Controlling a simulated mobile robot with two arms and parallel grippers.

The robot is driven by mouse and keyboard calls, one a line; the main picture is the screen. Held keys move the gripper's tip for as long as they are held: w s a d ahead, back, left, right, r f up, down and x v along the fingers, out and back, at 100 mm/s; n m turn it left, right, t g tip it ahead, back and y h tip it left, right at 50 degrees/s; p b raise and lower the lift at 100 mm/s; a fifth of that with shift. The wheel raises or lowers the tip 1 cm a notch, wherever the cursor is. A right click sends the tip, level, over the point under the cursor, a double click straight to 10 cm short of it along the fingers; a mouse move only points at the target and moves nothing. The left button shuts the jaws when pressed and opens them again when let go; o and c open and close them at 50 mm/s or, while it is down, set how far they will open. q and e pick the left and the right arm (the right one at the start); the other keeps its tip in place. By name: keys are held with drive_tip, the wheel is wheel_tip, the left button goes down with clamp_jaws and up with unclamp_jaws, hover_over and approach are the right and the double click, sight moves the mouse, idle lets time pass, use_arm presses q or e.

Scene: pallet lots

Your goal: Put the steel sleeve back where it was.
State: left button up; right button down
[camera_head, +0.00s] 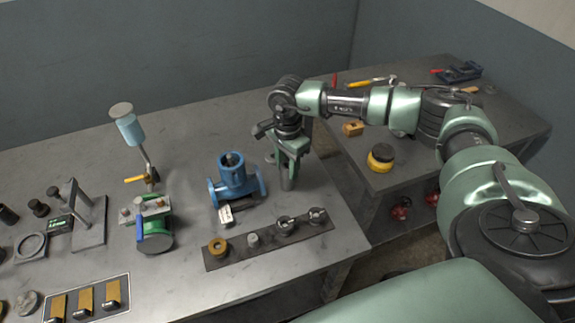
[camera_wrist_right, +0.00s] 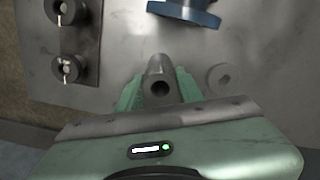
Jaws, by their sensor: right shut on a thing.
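My right gripper (camera_head: 289,168) is shut on the steel sleeve (camera_head: 287,183), a grey upright tube, at the right part of the near workbench. In the right wrist view the sleeve (camera_wrist_right: 159,70) stands between the green fingers (camera_wrist_right: 160,92), its dark bore showing. I cannot tell whether its lower end touches the bench. The blue valve body (camera_head: 236,184) stands just left of the gripper, apart from it, with a white tag at its foot. My left gripper is not in view.
A dark strip (camera_head: 266,256) with a brass ring, a grey piece and two dark round parts lies in front. A flat grey disc (camera_wrist_right: 222,77) lies beside the gripper. A green pump-like unit (camera_head: 154,235) stands left. A second bench (camera_head: 440,150) holds a yellow-black part (camera_head: 381,160).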

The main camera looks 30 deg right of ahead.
drive_tip(key=c, duration=0.9)
unclamp_jaws()
drive_tip(key=shift+r+p, duration=0.25)
drive_tip(key=shift+p, duration=0.1)
drive_tip(key=shift+r+b, duration=0.3)
wheel_tip(320, 180, up, 11)
drive_tip(key=shift+r+b, duration=0.1)
drive_tip(key=shift+b, duration=1.15)
drive_tip(key=shift+s, duration=0.1)
